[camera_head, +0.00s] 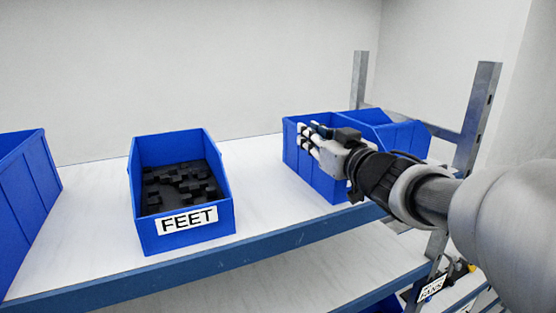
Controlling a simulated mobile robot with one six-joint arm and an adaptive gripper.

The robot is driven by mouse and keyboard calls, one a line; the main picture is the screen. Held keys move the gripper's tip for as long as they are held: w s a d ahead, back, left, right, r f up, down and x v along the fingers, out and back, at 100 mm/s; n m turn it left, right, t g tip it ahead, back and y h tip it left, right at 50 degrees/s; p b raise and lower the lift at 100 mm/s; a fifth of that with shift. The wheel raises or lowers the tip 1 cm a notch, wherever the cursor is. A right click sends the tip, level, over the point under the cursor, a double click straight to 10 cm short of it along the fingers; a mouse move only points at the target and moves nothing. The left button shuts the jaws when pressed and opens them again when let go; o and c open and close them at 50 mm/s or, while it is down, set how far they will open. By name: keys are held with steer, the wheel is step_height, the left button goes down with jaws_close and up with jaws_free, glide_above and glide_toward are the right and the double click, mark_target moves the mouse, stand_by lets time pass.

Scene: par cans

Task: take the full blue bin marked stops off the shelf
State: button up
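No bin marked stops can be read in this view. Two blue bins stand close together on the right of the shelf (95,247): a nearer one (310,178) and one to its right (405,135). My arm and gripper hide much of both, including any front label. My gripper (309,140) is over the nearer bin, its fingers pointing left at about the height of the rim. Whether it touches the bin, and how far the fingers are apart, I cannot tell. The contents of both bins are hidden.
A blue bin marked FEET (218,200), holding dark pieces, stands left of centre. Another blue bin (25,200) is cut off at the left edge. A grey metal post (474,120) rises at the right. The shelf between FEET and the right bins is clear.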

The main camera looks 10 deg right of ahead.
steer(key=shift+w, duration=0.1)
steer(key=shift+c, duration=1.2)
jaws_close()
steer(key=shift+r, duration=0.2)
